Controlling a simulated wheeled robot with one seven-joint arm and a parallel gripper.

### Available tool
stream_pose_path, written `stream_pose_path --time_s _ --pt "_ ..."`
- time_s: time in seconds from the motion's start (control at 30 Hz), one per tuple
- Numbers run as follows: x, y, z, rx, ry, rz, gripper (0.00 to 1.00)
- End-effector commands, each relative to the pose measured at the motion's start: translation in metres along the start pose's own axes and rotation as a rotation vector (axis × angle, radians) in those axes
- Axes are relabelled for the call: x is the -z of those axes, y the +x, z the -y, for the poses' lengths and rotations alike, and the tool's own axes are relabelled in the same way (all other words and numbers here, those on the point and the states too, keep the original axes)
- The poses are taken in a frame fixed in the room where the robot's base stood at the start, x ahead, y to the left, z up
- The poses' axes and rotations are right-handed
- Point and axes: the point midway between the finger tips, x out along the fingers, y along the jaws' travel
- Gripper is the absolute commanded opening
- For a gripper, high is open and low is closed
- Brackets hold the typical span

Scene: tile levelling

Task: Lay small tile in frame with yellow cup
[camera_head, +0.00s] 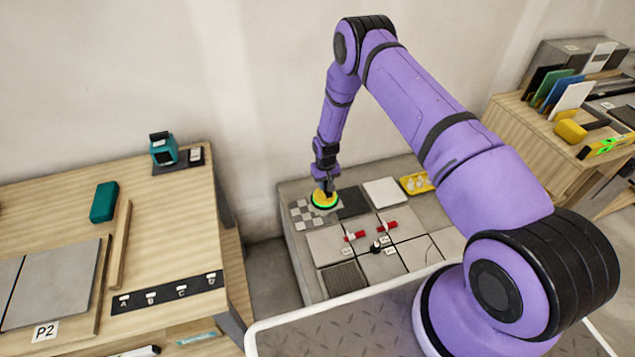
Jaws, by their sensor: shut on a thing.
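My gripper (327,185) is shut on the yellow cup (322,196), a round yellow disc with a bright green ring at its lower edge. The cup is low over the far left part of the low grey platform, beside a patch of small light and dark squares (305,215). Whether the cup touches the surface or bears a small tile under it, I cannot tell; the cup hides that spot. A dark square tile (353,202) lies just right of the cup. I cannot make out the frame's outline clearly.
Larger grey tiles (325,245) with red clips (387,225) lie on the platform. A white tile (385,192) and a yellow tray (416,183) are at its back. A wooden bench (175,240) stands left, another bench (545,125) right. My arm arches over the platform's right side.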

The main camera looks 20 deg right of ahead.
Motion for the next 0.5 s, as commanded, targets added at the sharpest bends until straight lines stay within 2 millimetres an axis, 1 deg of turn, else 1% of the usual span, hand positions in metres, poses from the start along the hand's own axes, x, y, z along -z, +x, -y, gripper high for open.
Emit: stream_pose_path --time_s 0.1,0.5 --pt "-0.005 -0.001 -0.012 0.0 0.003 -0.001 0.0" --pt "-0.025 -0.001 -0.047 0.0 0.002 -0.001 0.0"
